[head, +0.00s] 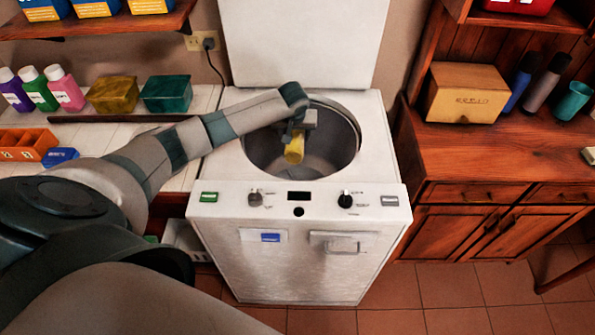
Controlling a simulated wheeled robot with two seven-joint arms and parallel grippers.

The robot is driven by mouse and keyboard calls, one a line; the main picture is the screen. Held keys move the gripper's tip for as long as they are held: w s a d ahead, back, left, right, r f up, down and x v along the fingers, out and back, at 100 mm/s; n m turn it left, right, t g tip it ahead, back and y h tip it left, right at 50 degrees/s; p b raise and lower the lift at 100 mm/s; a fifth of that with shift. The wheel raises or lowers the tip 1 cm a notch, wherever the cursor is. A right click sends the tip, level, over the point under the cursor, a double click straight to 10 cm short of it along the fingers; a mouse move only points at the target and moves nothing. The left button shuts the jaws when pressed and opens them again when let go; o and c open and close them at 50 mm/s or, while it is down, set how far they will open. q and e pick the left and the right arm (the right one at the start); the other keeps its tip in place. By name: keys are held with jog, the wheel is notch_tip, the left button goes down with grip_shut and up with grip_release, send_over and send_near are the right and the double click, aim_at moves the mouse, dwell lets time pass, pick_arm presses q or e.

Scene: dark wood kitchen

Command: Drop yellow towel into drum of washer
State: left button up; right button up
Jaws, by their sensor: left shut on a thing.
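The white top-loading washer (299,258) stands in the middle of the head view with its lid (302,45) raised against the wall. Its round metal drum (338,142) is open at the top. My left arm reaches in from the left, and my left gripper (295,138) points down over the drum opening. It is shut on the yellow towel (294,150), a small rolled shape seen against the inside of the drum. How deep the towel sits relative to the rim cannot be told exactly. My right gripper is not in view.
A white counter (205,100) at left holds several bottles (63,90), a yellow box (113,94), a teal box (166,93) and an orange tray (27,144). A wooden cabinet (500,160) at right carries a yellow box (467,92) and a teal cup (573,100). Tiled floor lies in front.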

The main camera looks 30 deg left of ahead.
pick_arm(q)
jog(key=o, duration=1.1)
jog(key=shift+o, duration=0.6)
jog(key=shift+r, duration=0.1)
jog(key=shift+v, duration=0.85)
jog(key=b+v, duration=0.3)
jog(key=v, duration=1.2)
jog(key=shift+r+b, duration=0.25)
jog(key=shift+b, duration=0.05)
jog(key=shift+s+d, duration=0.1)
jog(key=shift+s, duration=0.05)
